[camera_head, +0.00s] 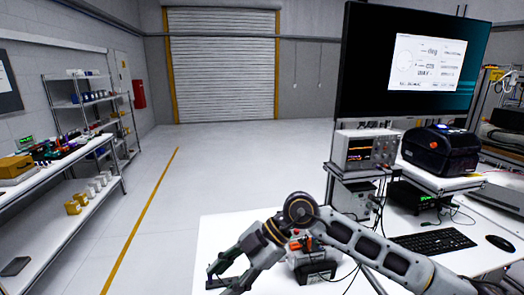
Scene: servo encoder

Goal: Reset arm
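My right arm comes in from the right over the white table (215,230), bent at a dark round joint. My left gripper is not in view.
A large monitor (412,62) stands above an oscilloscope (366,150) and a black printer (440,148). A keyboard (434,242) and mouse (499,243) lie at the right. Cables run across the table near the arm. Shelves (85,100) line the left wall; the floor (215,165) between is clear.

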